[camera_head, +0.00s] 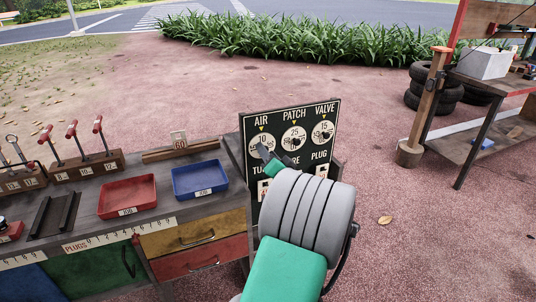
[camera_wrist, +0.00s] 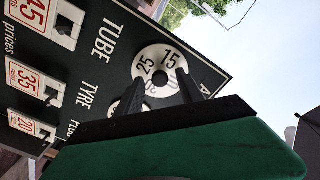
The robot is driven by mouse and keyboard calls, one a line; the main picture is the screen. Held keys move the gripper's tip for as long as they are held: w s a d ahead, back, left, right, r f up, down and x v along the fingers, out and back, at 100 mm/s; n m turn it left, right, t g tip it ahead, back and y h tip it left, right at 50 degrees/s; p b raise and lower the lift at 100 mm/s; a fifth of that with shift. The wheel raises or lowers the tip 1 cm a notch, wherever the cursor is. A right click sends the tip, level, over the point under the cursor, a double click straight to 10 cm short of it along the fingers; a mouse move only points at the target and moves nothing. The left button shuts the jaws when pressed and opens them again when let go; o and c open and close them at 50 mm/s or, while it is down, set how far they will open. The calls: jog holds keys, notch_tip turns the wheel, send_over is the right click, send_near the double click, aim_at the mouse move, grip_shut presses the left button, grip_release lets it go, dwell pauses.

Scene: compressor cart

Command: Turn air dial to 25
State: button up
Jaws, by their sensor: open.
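The air dial (camera_head: 262,138) is a white round dial at the top left of a dark price board (camera_head: 291,108). In the head view, 10 sits at its top under a small yellow pointer. In the wrist view, the air dial (camera_wrist: 158,55) shows 25 and 15, with a dark hub at its middle. My gripper (camera_wrist: 160,76) is open, its two dark fingers apart at either side of the hub. I cannot tell whether they touch it. In the head view my gripper (camera_head: 264,152) covers the dial's lower part.
The patch dial (camera_head: 294,134) and valve dial (camera_head: 323,127) are right of the air dial. Price cards, including the tube card (camera_wrist: 68,25), sit below. A workbench (camera_head: 120,226) with red (camera_head: 127,190) and blue (camera_head: 200,176) trays stands left. Open ground lies behind the board.

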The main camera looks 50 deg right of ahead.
jog(key=shift+c, duration=0.5)
grip_shut()
jog(key=shift+m, duration=0.3)
